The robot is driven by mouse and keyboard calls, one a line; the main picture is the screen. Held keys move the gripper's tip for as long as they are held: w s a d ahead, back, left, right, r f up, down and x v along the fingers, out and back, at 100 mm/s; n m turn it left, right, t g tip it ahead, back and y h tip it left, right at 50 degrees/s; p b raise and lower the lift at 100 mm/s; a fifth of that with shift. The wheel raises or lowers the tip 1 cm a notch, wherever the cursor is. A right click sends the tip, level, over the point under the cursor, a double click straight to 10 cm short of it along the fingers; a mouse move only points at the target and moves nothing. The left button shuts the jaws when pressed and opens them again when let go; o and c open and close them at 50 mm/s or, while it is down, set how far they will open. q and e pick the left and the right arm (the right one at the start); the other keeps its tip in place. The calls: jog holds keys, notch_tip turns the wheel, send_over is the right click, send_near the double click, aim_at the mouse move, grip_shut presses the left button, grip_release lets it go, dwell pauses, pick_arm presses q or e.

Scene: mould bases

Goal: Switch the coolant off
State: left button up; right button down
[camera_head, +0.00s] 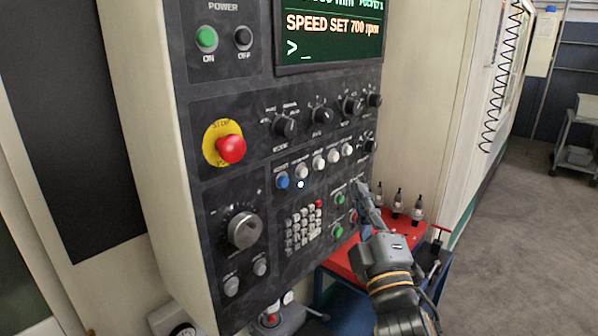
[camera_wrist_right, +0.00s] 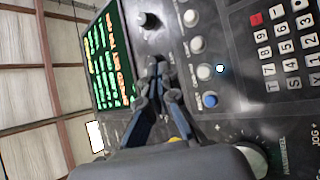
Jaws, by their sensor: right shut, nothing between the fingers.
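The machine's control panel (camera_head: 262,205) fills the middle of the head view. A row of push buttons crosses it: a blue button (camera_head: 282,180) at the left, then several white buttons (camera_head: 318,163). A small white lamp (camera_head: 300,184) glows below the first white button; it also shows in the wrist view (camera_wrist_right: 220,68). Labels are too small to read, so I cannot tell which control is the coolant's. My right gripper (camera_head: 364,195) is shut and empty in front of the panel's lower right, partly hiding buttons there. In the wrist view its fingers (camera_wrist_right: 156,75) are together. My left gripper is out of view.
A red emergency stop (camera_head: 231,149), several black knobs (camera_head: 284,126), a keypad (camera_head: 303,228) and green buttons (camera_head: 340,199) are on the panel. The screen (camera_head: 330,30) reads "SPEED SET 700 rpm". Tool holders (camera_head: 397,203) stand on a red surface beside my right arm. Open floor lies right.

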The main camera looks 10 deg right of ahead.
aim_at(303, 173)
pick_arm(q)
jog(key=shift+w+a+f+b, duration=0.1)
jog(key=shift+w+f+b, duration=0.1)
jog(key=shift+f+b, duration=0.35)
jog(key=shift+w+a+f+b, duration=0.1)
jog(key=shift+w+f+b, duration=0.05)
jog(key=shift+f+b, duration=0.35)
pick_arm(e)
jog(key=w+a, duration=0.5)
jog(key=w, duration=0.2)
jog(key=shift+w+a, duration=0.15)
jog(key=shift+a, duration=0.15)
dwell(0.6)
jog(key=shift+w+a, duration=0.25)
jog(key=shift+w, duration=0.05)
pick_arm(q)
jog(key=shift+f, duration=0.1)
pick_arm(e)
jog(key=shift+w+a, duration=0.25)
jog(key=shift+w, duration=0.05)
dwell(0.7)
jog(key=shift+s+d, duration=0.15)
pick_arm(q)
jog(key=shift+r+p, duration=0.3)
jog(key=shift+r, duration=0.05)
pick_arm(e)
jog(key=shift+s+d, duration=0.35)
jog(key=shift+s, duration=0.15)
